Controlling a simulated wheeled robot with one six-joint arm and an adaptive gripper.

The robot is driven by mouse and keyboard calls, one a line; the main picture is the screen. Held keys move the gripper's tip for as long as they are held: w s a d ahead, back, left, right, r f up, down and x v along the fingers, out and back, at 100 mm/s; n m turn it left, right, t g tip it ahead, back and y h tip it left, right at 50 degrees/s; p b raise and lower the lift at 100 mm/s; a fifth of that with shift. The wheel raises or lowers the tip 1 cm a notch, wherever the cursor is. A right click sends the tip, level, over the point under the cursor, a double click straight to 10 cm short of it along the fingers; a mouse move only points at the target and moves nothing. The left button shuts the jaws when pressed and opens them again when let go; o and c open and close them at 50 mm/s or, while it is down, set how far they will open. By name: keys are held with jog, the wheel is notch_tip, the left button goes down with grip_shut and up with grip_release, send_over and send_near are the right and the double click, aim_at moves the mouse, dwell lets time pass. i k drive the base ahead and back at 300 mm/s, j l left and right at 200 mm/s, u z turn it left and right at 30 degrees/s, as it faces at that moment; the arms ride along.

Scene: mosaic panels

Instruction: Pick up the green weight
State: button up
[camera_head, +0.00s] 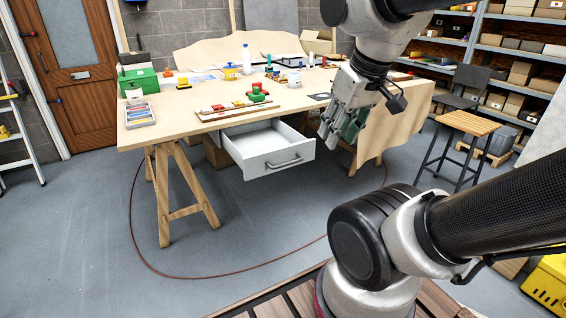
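My gripper (340,125) points down in front of the table's right part, at the end of my raised arm. A dark green piece (356,122) shows at its fingers; it looks like it may be between them, but the fingers hide part of it and I cannot tell whether they are shut on it. Other green knobbed pieces (257,91) stand with red ones at the right end of a pale board (212,112) on the table, left of my gripper. I cannot tell which green thing is the weight.
The wooden table (180,125) has an open white drawer (267,150) below its front edge. A green box (138,82) and a tray of coloured bars (139,115) are at its left. A stool (466,122) and shelves stand right. A cable (160,262) loops over the floor.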

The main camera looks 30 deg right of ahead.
aim_at(256, 96)
jog(key=i+l+u, duration=0.15)
jog(key=l+u, duration=0.15)
jog(key=i+l+u, duration=0.1)
jog(key=l+u, duration=0.5)
jog(key=i+l+u, duration=0.1)
jog(key=l, duration=0.95)
jog(key=i+l+u, duration=0.1)
jog(key=l, duration=1)
jog(key=i+l+u, duration=0.1)
jog(key=l, duration=0.95)
jog(key=i, duration=0.05)
